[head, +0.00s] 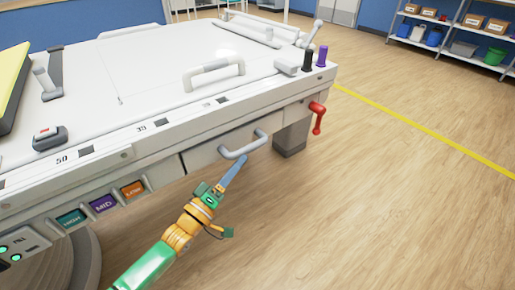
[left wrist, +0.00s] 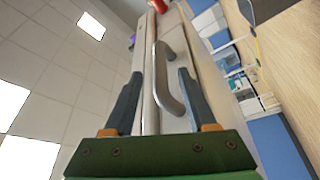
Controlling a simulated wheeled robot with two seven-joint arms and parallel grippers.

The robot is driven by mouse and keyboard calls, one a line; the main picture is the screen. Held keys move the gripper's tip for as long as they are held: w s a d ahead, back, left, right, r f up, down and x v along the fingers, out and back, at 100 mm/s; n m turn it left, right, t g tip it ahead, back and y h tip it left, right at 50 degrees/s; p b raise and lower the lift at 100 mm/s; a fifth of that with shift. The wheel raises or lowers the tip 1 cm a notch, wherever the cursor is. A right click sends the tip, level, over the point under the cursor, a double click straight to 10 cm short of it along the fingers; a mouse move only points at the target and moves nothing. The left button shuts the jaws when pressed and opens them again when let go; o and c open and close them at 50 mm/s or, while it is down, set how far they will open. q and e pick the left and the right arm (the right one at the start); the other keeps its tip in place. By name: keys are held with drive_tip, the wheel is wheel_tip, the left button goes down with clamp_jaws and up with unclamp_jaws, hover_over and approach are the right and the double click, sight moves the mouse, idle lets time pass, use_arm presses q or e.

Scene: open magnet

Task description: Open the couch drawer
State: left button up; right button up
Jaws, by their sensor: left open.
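The couch (head: 150,75) is a large white unit filling the left and middle of the head view. Its drawer front (head: 205,150) is on the near side, with a grey bar handle (head: 245,147). The drawer looks flush with the couch side. My left gripper (head: 236,168) is just below and in front of the handle. In the left wrist view the handle (left wrist: 164,80) lies between the two open fingers of the gripper (left wrist: 160,76); I cannot tell whether either finger touches it. My right gripper is not in view.
A red lever (head: 318,116) hangs at the couch corner, right of the handle. Coloured buttons (head: 103,204) and a green-lit panel (head: 15,250) are at the lower left. A white top handle (head: 214,72) stands above. The wooden floor (head: 400,210) on the right is clear.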

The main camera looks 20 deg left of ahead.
sight(251, 148)
use_arm(q)
drive_tip(key=b+x, duration=0.1)
drive_tip(key=x, duration=0.6)
drive_tip(key=shift+r, duration=0.1)
clamp_jaws()
idle(1.2)
